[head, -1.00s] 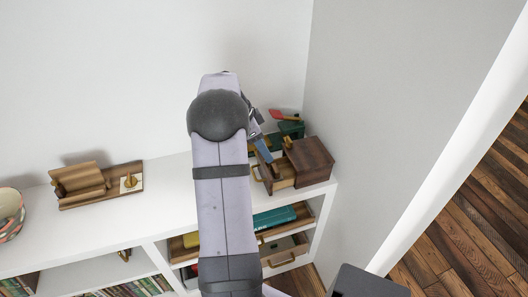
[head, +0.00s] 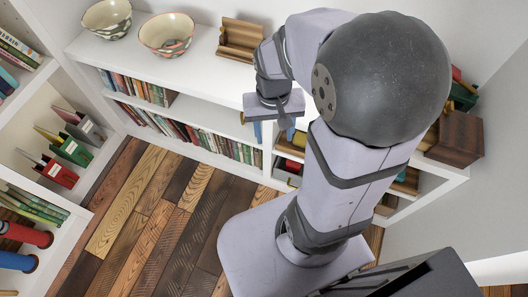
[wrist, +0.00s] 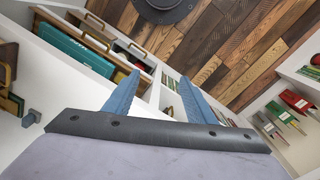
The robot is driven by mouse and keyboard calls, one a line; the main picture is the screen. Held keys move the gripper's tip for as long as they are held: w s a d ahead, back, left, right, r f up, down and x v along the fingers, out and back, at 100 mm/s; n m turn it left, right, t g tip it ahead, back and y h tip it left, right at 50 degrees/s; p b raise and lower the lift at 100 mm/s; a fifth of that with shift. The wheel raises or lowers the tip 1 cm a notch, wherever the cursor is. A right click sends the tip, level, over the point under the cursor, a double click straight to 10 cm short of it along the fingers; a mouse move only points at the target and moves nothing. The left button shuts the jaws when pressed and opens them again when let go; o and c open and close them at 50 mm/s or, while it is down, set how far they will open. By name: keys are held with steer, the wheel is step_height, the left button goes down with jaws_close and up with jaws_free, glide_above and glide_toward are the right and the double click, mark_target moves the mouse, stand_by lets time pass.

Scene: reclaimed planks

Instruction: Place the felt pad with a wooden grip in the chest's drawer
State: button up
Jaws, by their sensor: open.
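The wooden chest (head: 461,138) stands on the white shelf top at the right in the head view. Its drawer is mostly hidden behind my arm; a brown part shows at the chest's left side. The felt pad with a wooden grip cannot be made out now; my arm covers the area right of the wooden stand (head: 240,38). My gripper (head: 275,131) is open, its blue fingers apart in front of the shelf unit, left of the chest. In the wrist view the gripper (wrist: 160,78) has nothing between its fingers.
Two patterned bowls (head: 166,34) stand on the shelf top at the left. Rows of books (head: 185,135) fill the shelves below. Pulled-out trays, one with a teal box (wrist: 72,50), lie below the top. The plank floor (head: 150,200) is clear.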

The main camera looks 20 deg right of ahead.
steer(key=s+a+f+n, duration=0.1)
steer(key=s+a+n, duration=0.2)
steer(key=s+a, duration=0.1)
steer(key=shift+a+n+y, duration=0.3)
steer(key=shift+a, duration=0.1)
steer(key=shift+f, duration=0.1)
step_height(320, 180, up, 9)
steer(key=p, duration=0.9)
step_height(320, 180, down, 48)
steer(key=b, duration=4.7)
steer(key=shift+b, duration=0.4)
